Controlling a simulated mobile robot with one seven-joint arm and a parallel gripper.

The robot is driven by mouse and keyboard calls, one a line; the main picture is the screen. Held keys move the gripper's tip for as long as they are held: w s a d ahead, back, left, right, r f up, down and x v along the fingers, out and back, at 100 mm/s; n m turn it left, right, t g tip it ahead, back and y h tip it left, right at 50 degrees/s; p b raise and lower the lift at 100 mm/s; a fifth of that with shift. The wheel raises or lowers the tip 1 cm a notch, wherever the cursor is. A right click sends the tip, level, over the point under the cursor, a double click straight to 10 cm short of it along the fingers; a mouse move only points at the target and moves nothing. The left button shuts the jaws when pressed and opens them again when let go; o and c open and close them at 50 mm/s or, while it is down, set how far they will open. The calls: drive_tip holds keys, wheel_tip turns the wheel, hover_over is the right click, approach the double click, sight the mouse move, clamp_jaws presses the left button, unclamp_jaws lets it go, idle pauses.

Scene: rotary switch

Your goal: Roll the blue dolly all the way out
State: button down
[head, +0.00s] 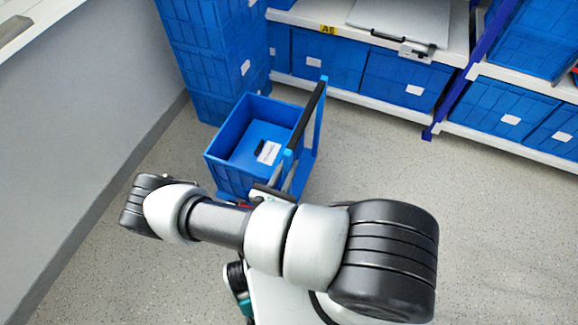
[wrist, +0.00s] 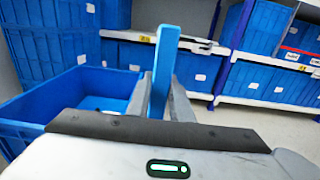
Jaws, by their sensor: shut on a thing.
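The blue dolly (head: 302,174) stands on the floor in the head view, with a tall handle of two blue posts and a black bar (head: 308,118) on its right side. An open blue crate (head: 228,178) rests on it, with a dark item and a white label inside. In the wrist view, a blue part of the handle (wrist: 163,55) rises between the fingers of my gripper (wrist: 160,98). My gripper is shut on the handle. In the head view my arm hides the gripper's fingertips and the dolly's near end.
Tall stacked blue crates (head: 205,60) stand behind the dolly. Shelves with blue bins (head: 328,62) run along the back, with a rack post (head: 434,128) at right. A grey wall (head: 85,110) closes the left. Open floor (head: 490,215) lies to the right.

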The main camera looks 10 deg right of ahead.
drive_tip(key=shift+s+d+f, duration=0.15)
drive_tip(key=shift+s+d, duration=0.1)
drive_tip(key=shift+s, duration=0.05)
drive_tip(key=c, duration=1.6)
unclamp_jaws()
drive_tip(key=shift+a, duration=0.15)
drive_tip(key=p+v, duration=0.1)
drive_tip(key=v, duration=1.6)
drive_tip(key=shift+s+p, duration=0.1)
drive_tip(key=shift+p, duration=0.2)
